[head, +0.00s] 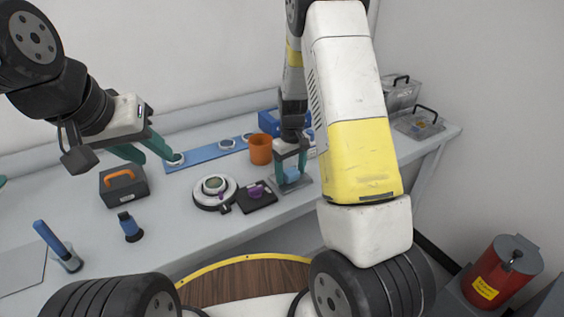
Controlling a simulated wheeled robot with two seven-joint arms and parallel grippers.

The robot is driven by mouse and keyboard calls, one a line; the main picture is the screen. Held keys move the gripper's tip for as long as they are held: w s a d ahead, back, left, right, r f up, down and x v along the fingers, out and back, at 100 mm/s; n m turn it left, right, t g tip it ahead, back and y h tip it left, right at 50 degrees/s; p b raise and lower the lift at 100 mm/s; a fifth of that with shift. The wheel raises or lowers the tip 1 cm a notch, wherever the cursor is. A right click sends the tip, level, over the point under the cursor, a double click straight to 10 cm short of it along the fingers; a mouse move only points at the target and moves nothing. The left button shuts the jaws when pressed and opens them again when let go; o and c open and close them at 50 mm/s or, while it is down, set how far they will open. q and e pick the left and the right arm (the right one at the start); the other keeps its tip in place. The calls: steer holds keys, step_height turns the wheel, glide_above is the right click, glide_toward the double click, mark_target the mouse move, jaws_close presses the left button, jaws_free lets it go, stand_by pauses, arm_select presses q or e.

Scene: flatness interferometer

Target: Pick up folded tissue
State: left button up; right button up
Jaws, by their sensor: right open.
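A small light-blue piece (292,174), which looks like the folded tissue, sits on a flat grey plate (301,187) near the front edge of the bench. My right gripper (290,172) points down over it, with teal fingers apart on either side of the piece. I cannot tell whether the fingers touch it, and they hide part of it. My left gripper (158,158) is open and empty, its teal fingers apart above the bench, behind the dark box with an orange handle (124,187).
A round white-and-black instrument (214,191) and a black pad with a purple item (257,197) lie left of my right gripper. An orange cup (260,149) and a blue strip (206,154) with pale rings are behind.

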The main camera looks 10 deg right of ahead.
mark_target(291, 170)
steer(key=c, duration=1.4)
steer(key=shift+c, duration=0.2)
steer(key=shift+r, duration=0.1)
steer(key=shift+r, duration=0.6)
step_height(291, 170, up, 2)
steer(key=shift+w+r, duration=0.1)
steer(key=s+a+r, duration=0.1)
steer(key=s+a, duration=0.1)
steer(key=s, duration=1.4)
steer(key=shift+a+r, duration=0.2)
